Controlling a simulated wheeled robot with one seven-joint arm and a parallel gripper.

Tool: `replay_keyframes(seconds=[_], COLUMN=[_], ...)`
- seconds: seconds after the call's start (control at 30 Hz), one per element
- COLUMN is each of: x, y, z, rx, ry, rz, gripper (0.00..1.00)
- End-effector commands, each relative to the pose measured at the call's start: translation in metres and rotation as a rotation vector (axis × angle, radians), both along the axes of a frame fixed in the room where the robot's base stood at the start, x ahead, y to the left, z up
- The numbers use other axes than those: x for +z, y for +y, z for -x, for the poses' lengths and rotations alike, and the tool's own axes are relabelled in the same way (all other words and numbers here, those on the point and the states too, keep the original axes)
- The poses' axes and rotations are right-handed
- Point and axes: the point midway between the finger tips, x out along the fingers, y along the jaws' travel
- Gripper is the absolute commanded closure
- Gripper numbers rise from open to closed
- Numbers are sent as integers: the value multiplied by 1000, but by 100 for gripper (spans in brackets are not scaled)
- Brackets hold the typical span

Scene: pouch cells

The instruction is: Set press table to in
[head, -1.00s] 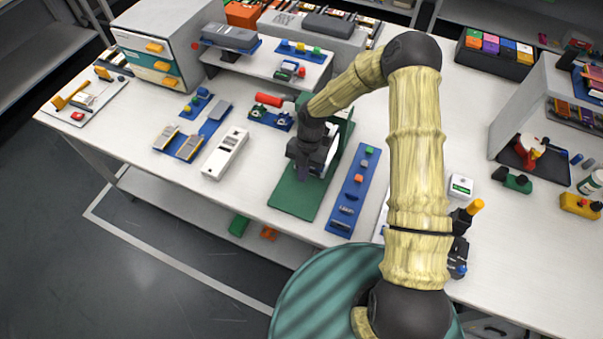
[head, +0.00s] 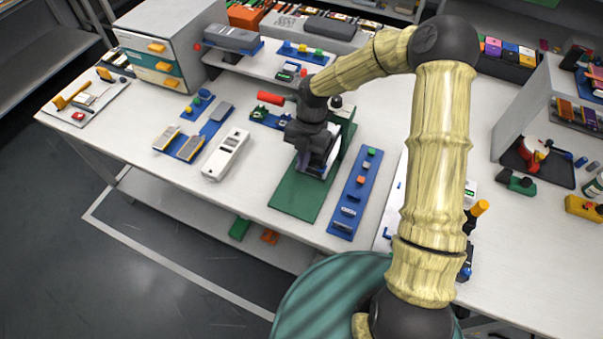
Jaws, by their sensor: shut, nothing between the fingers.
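The press has a long green base plate (head: 292,198) on the table, with its front part bare. A white and dark block, which looks like the press table (head: 319,167), sits on the middle of the base. A red lever handle (head: 270,99) sticks out to the left behind my arm. My gripper (head: 300,161) is shut and empty, pointing down at the left front of the block. I cannot tell whether it touches the block. My wrist and forearm hide much of the press's rear part.
A blue strip with small parts (head: 345,205) lies close to the right of the base. A white device (head: 226,155) and a blue tray (head: 194,143) lie to the left. A raised shelf (head: 270,63) stands behind.

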Motion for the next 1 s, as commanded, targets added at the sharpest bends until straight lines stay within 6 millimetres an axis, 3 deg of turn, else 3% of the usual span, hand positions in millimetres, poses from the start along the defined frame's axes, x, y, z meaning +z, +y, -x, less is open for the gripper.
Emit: replay_keyframes(seconds=[0.33,0.5,0.57,0.77,1.0], x=[7,9,11,28,63], y=[-1,-2,-5,-27,-70], z=[-1,0,1,15,41], rx=[1,-23,-59,-356,-982], ry=[2,0,-2,-22,-80], rz=[0,11,28,145,295], gripper=[100,69,66,66,66])
